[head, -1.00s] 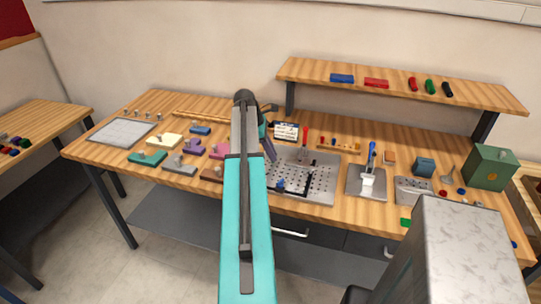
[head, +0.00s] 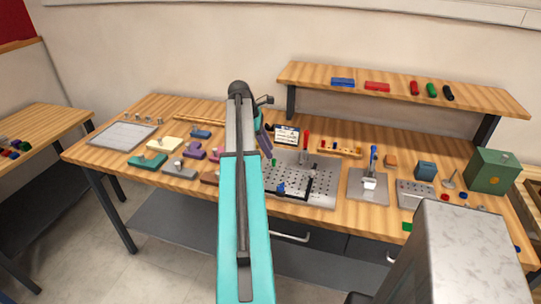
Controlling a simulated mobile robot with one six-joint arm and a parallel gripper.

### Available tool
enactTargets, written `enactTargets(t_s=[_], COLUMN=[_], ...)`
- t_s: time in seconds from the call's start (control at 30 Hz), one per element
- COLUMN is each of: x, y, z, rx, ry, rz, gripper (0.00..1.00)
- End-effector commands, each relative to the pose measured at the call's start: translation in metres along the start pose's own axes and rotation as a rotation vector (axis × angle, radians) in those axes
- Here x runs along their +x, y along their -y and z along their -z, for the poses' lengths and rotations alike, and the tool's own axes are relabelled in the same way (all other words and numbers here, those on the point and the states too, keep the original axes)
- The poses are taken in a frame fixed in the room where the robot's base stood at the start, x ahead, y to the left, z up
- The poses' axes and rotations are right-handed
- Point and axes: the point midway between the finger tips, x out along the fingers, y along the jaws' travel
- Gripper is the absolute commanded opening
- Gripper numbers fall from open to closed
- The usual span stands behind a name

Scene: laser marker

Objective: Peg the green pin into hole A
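A small green piece, which looks like the green pin (head: 274,162), shows at the left back part of the perforated metal plate (head: 322,198). My gripper (head: 268,151) is just above and left of it, with its dark fingers pointing down. I cannot tell whether the fingers touch the pin or are apart from it, nor whether they are open. My arm hides part of the plate's left side. The hole labels are too small to read, so I cannot tell which hole is A.
A wooden pin rack (head: 340,151) and an upright red-handled tool (head: 306,141) stand behind the plate. A small card (head: 287,135) stands near my gripper. A blue-handled clamp (head: 369,180) is to the right. Coloured blocks, such as a teal one (head: 148,161), lie left of my arm.

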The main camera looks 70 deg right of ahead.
Motion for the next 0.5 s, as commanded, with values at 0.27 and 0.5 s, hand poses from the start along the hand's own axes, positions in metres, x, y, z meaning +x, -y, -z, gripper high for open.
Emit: enactTargets(t_s=[0.27,0.5], x=[-0.039,-0.070], y=[-0.001,-0.001], z=[0.001,0.000], rx=[0.000,0.000], ry=[0.000,0.000], rz=[-0.002,-0.001], gripper=[0.35,0.35])
